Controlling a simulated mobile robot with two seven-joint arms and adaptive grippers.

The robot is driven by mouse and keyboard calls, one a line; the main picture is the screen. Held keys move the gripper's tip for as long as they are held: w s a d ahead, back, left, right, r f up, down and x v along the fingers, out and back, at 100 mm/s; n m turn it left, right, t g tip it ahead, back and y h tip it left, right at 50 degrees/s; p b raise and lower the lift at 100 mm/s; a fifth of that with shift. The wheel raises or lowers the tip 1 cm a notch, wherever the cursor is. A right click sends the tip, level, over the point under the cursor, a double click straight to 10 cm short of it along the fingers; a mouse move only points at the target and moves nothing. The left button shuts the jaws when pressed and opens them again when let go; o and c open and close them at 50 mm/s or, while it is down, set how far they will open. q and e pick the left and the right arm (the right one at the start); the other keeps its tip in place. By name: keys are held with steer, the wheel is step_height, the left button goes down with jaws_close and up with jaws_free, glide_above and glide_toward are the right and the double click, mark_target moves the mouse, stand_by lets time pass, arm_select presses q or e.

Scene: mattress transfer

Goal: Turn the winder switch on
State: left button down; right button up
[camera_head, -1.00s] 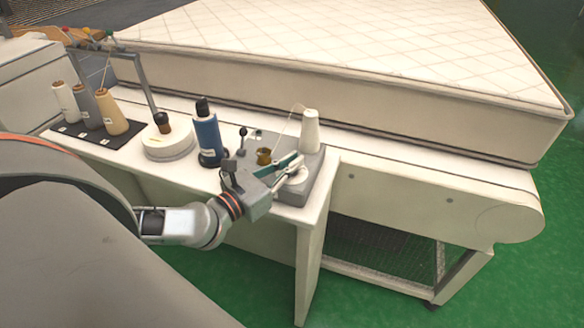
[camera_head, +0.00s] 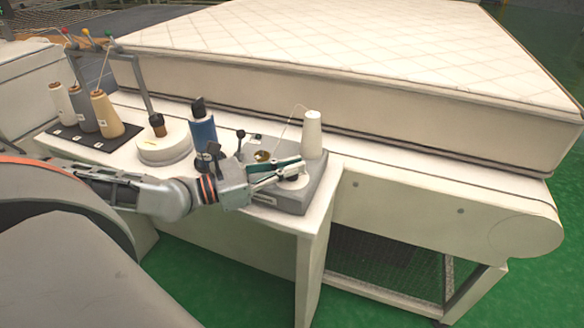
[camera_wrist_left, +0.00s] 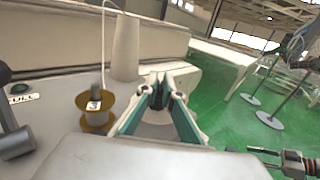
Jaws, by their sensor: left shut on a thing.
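The winder is a grey box (camera_head: 318,184) at the right end of the white bench, with a white thread cone (camera_head: 312,135) and a brass bobbin (camera_head: 263,156) on it. A white round dial (camera_head: 300,184) sits at its front right; I take it for the winder switch. My left gripper (camera_head: 299,166) reaches over the dial, shut on its small dark knob, mostly hidden by the fingers. In the left wrist view the fingers converge (camera_wrist_left: 161,83) right of the bobbin (camera_wrist_left: 95,108) and cone (camera_wrist_left: 126,47). Part of my right gripper (camera_wrist_left: 258,150) shows there, its jaws unclear.
A black-knobbed lever (camera_head: 240,135) stands at the winder's back left. A quilted mattress (camera_head: 350,85) lies behind. Green floor is clear at right.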

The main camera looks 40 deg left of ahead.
steer(key=shift+w, duration=0.1)
stand_by(0.3)
arm_select(q)
steer(key=c, duration=2.2)
jaws_free()
steer(key=shift+d, duration=0.1)
arm_select(e)
steer(key=shift+f, duration=0.1)
arm_select(q)
steer(key=shift+v, duration=1)
steer(key=shift+s+a, duration=0.25)
steer(key=shift+s, duration=0.15)
steer(key=shift+v, duration=4.55)
arm_select(e)
steer(key=shift+s, duration=0.2)
